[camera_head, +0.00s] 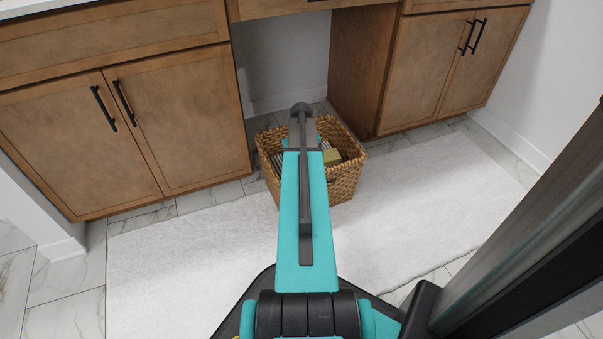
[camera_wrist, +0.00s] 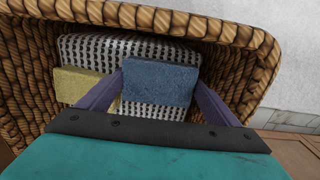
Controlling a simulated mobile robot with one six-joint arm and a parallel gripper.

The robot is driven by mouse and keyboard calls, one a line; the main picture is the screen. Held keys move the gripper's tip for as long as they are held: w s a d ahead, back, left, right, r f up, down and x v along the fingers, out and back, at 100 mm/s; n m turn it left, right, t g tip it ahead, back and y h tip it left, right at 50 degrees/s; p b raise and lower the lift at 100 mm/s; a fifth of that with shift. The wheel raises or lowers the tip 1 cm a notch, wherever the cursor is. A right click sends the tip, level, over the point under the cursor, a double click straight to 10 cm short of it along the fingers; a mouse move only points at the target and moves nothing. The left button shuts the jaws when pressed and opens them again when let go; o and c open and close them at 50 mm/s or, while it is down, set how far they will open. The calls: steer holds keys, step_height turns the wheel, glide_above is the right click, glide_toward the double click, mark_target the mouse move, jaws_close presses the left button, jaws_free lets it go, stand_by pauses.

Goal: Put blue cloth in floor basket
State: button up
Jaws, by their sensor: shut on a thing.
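The blue cloth (camera_wrist: 158,82) is a folded rectangle between the two purple fingers of my gripper (camera_wrist: 155,95) in the wrist view. My gripper is shut on it. The floor basket (camera_head: 345,185) is brown wicker and stands on the floor under my arm in the head view. In the wrist view its woven wall (camera_wrist: 190,24) surrounds the cloth on the far side and left. The cloth appears over the basket's inside; I cannot tell whether it touches what lies below. My arm hides the gripper and the cloth in the head view.
A black-and-white patterned cloth (camera_wrist: 140,46) and a yellow-green cloth (camera_wrist: 75,86) lie in the basket. Wooden cabinets (camera_head: 165,120) stand left and right of the basket. A white rug (camera_head: 190,255) covers the floor in front.

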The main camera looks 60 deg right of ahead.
steer(key=shift+f, duration=0.9)
steer(key=shift+f, duration=0.15)
steer(key=o, duration=0.9)
step_height(320, 180, up, 12)
steer(key=p, duration=0.5)
steer(key=shift+r+p, duration=0.2)
steer(key=shift+p, duration=0.1)
steer(key=shift+w, duration=0.1)
